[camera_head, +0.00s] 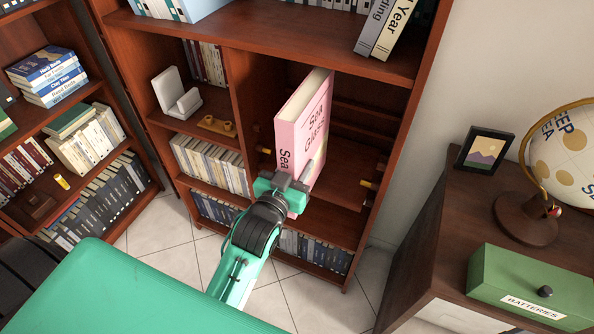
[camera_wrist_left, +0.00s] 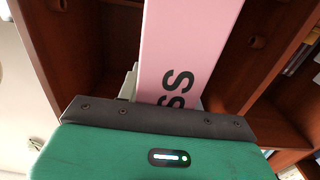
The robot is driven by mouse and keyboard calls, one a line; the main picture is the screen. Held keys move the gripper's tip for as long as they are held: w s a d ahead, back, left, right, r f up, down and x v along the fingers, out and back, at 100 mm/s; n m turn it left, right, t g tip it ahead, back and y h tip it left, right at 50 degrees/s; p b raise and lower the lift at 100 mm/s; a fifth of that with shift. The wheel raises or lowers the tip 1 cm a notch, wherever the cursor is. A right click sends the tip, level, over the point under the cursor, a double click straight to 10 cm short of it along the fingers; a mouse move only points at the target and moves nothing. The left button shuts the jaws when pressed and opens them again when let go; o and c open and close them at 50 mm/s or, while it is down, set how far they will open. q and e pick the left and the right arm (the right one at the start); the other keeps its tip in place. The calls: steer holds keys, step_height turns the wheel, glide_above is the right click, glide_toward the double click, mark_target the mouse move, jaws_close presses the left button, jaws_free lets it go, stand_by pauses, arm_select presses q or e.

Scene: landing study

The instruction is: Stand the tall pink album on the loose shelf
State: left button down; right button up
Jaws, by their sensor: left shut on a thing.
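The tall pink album (camera_head: 303,128), lettered "Sea Glass", stands roughly upright with a slight tilt in front of the right-hand compartment of the bookcase. My left gripper (camera_head: 283,188) is shut on the album near its lower end. In the left wrist view the pink album (camera_wrist_left: 185,50) rises from between the jaws, its lettering partly hidden by the gripper. The loose shelf (camera_head: 342,178) lies in that compartment behind and to the right of the album. The album hides part of it, so I cannot tell whether they touch. My right gripper is not in view.
Yellow pegs (camera_head: 368,184) show at the compartment's sides. A divider (camera_head: 243,125) bounds it on the left. Books fill the shelves around it. A cabinet at right holds a picture frame (camera_head: 485,150), a globe (camera_head: 565,150) and a green batteries box (camera_head: 530,285).

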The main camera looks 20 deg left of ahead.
arm_select(q)
steer(key=w+f, duration=0.3)
steer(key=w, duration=1.1)
steer(key=shift+d+b, duration=0.2)
steer(key=shift+b, duration=0.1)
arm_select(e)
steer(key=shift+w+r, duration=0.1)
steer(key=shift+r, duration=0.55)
arm_select(q)
steer(key=shift+f, duration=0.2)
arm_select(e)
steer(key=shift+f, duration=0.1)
arm_select(q)
steer(key=c, duration=0.9)
jaws_free()
steer(key=shift+f, duration=0.2)
